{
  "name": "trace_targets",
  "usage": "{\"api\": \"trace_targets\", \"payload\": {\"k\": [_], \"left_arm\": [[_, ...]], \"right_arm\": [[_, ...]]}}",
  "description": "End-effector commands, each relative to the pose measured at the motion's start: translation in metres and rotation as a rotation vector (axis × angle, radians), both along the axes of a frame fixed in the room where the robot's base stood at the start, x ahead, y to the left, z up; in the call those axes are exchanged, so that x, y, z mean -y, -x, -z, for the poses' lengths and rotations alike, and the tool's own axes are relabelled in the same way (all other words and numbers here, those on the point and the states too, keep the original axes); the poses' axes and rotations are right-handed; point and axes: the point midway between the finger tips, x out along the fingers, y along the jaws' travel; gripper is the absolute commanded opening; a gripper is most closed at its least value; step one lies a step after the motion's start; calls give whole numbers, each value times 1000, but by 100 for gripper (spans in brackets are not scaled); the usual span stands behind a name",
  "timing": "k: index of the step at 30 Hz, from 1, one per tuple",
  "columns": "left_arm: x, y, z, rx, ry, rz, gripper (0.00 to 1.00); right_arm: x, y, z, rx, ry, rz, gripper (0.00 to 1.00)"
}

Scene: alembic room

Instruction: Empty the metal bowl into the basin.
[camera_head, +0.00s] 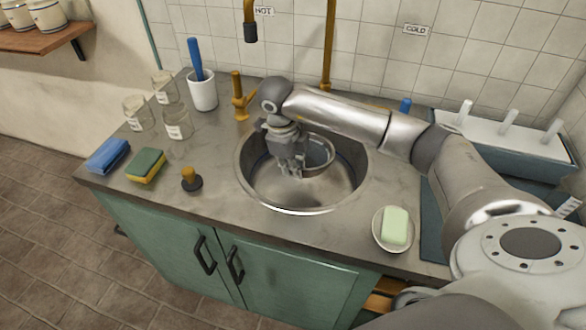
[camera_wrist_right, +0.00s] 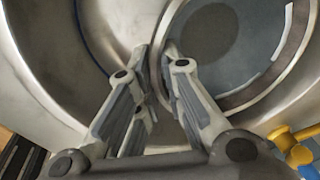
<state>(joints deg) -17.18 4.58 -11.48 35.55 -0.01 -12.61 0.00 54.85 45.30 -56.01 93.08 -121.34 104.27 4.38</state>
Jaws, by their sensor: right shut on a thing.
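The round metal basin (camera_head: 300,194) is set into the grey counter; its bare inner wall fills the left of the wrist view (camera_wrist_right: 40,45). The metal bowl (camera_head: 322,155) is inside the basin's outline, toward its back right. My right gripper (camera_head: 293,169) reaches down into the basin and is shut on the bowl's left rim. The wrist view shows the fingertips (camera_wrist_right: 156,75) closed on that rim, with the bowl's grey interior (camera_wrist_right: 270,60) to their right. I cannot tell whether the bowl holds anything or touches the basin. My left gripper is not in view.
A soap dish with green soap (camera_head: 395,226) stands right of the basin. A black stopper with a brass knob (camera_head: 191,179), sponges (camera_head: 147,165), glass jars (camera_head: 178,122) and a white cup (camera_head: 202,92) stand left. Brass taps (camera_head: 240,98) rise behind. A rack (camera_head: 500,145) stands right.

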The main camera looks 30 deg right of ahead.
Motion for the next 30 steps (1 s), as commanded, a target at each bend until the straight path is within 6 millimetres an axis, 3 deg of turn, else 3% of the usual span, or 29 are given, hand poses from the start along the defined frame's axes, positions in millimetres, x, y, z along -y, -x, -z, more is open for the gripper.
{"api": "trace_targets", "payload": {"k": [16,30], "left_arm": [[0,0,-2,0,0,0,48],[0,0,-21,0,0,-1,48]], "right_arm": [[0,-1,-5,3,1,0,0],[-12,-8,-35,4,1,1,0]]}}
